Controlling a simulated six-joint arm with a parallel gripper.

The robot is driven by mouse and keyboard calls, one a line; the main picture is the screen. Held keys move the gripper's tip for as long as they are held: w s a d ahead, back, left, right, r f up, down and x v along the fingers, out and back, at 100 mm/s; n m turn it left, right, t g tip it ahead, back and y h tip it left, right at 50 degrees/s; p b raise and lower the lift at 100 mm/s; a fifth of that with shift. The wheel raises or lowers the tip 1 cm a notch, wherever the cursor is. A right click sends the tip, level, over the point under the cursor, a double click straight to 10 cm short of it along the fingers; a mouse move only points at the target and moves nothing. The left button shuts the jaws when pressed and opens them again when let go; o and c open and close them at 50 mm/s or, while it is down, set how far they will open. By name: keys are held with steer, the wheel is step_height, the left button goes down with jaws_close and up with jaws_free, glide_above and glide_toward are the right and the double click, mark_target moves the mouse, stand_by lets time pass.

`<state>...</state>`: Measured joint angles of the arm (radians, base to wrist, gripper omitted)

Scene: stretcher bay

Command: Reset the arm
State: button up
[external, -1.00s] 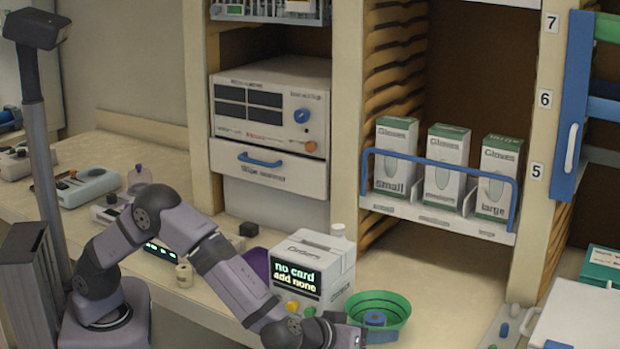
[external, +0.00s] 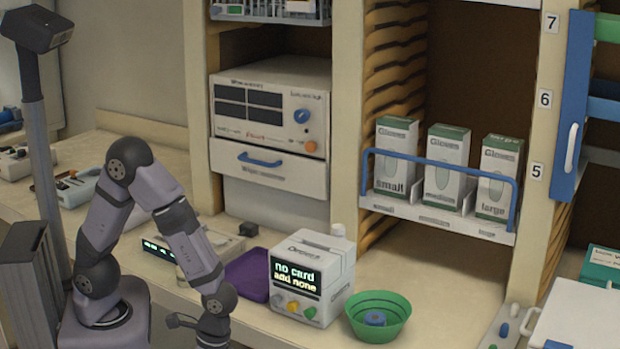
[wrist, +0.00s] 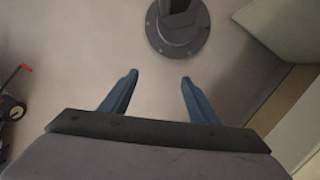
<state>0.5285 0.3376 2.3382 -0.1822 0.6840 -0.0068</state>
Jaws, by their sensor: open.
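My arm is folded back at the left of the external view, bent up at the elbow with the forearm pointing down. My gripper (wrist: 158,95) shows in the wrist view as two blue fingers, spread apart with nothing between them. It points at bare floor. In the external view, the wrist end is low, in front of the counter's front edge, and the fingers cannot be made out there.
On the counter (external: 440,285) stand a white device (external: 318,262) reading "no card add none", a green bowl (external: 392,304) with a blue item (external: 375,318) in it, and a purple tray (external: 247,276). A shelf holds glove boxes (external: 447,160). A round dark base (wrist: 178,25) stands on the floor.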

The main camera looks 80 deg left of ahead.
steer(key=w+a+r+n+t, duration=0.1)
steer(key=a+r+n, duration=0.1)
steer(key=a+r, duration=0.2)
steer(key=w+a+r+n+t+p, duration=0.1)
steer(key=a+r, duration=0.3)
steer(key=a, duration=0.7)
steer(key=shift+r+n+t, duration=0.25)
steer(key=shift+n+t, duration=0.15)
steer(key=shift+n, duration=0.2)
